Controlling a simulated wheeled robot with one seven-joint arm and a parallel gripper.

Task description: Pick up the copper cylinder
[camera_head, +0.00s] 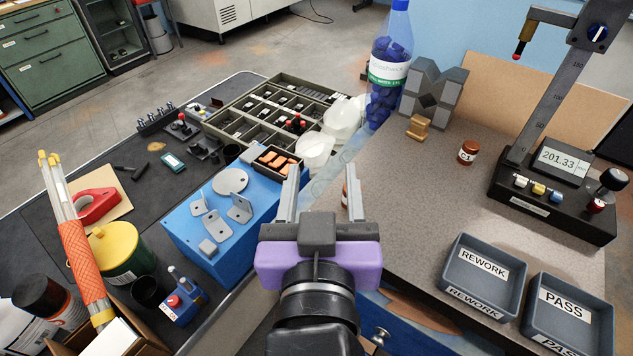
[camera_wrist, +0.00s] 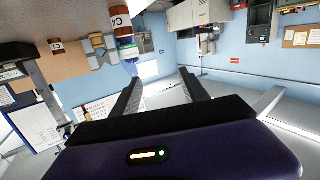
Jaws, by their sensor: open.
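A small reddish-brown, copper-like cylinder (camera_head: 467,152) with a white C1 label stands upright on the speckled bench top, right of centre; it also shows in the wrist view (camera_wrist: 57,47). A second reddish-brown cylinder (camera_head: 345,195) is mostly hidden behind my right finger in the head view. The wrist view shows a labelled brown cylinder (camera_wrist: 122,28) larger and nearer. I cannot tell which one the task means. My gripper (camera_head: 322,190) is open and empty, pointing forward near the bench's left edge, with its fingers (camera_wrist: 158,76) wide apart in the wrist view.
A blue box (camera_head: 205,245) with metal fittings stands left of my gripper. A blue bottle (camera_head: 390,75), grey V-block (camera_head: 440,88) and height gauge (camera_head: 550,205) stand farther back and right. REWORK (camera_head: 450,275) and PASS (camera_head: 535,318) trays lie front right. The bench middle is clear.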

